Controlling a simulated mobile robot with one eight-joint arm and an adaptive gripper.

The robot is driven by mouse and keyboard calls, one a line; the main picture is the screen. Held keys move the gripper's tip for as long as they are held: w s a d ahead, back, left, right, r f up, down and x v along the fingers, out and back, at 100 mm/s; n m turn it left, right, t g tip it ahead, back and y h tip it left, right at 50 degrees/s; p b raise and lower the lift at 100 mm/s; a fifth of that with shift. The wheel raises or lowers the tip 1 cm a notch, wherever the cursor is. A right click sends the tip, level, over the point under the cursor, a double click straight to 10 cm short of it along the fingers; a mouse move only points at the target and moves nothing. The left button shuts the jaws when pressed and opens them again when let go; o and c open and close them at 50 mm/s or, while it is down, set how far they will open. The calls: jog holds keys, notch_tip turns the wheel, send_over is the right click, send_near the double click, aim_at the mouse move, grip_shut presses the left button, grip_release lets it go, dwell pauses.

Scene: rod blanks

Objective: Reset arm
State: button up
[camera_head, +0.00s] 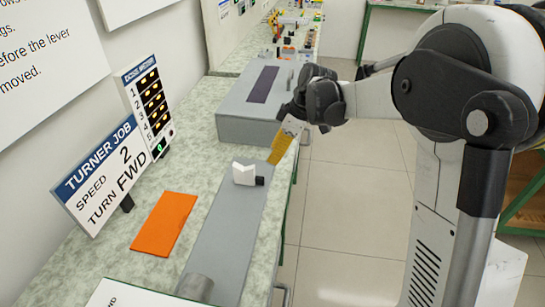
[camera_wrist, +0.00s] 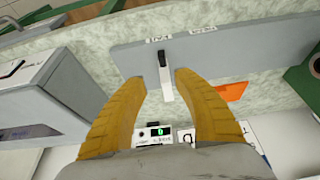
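My gripper (camera_head: 277,157) has yellow fingers and hangs at the right edge of a long grey panel (camera_head: 227,232). In the wrist view my gripper (camera_wrist: 158,78) is open, with a clear gap between its fingertips. A white lever block with a black end (camera_head: 244,174) is on the panel, just left of the fingers in the head view. In the wrist view a lever with a white arm and black tip (camera_wrist: 166,80) shows between the fingertips, apparently untouched. Whether the fingers are level with it is unclear.
A sign (camera_head: 101,177) reads "TURNER JOB, SPEED 2, TURN FWD". Beside it stands a numbered indicator board (camera_head: 149,112) with a green digit. An orange plate (camera_head: 164,224) lies on the bench. A grey box (camera_head: 256,103) stands behind. Open floor (camera_head: 345,205) lies right of the bench.

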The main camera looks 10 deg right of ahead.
dwell(0.3)
jog(key=s+d+r+m+t+h, duration=0.2)
jog(key=s+m, duration=0.5)
jog(key=s, duration=0.6)
jog(key=s+d+r+m+t+h, duration=0.2)
jog(key=s+m, duration=0.5)
jog(key=s, duration=0.6)
jog(key=d+r+t, duration=0.1)
jog(key=d+r, duration=0.1)
jog(key=d, duration=0.1)
jog(key=shift+d+r+t, duration=0.25)
jog(key=shift+d+t, duration=0.05)
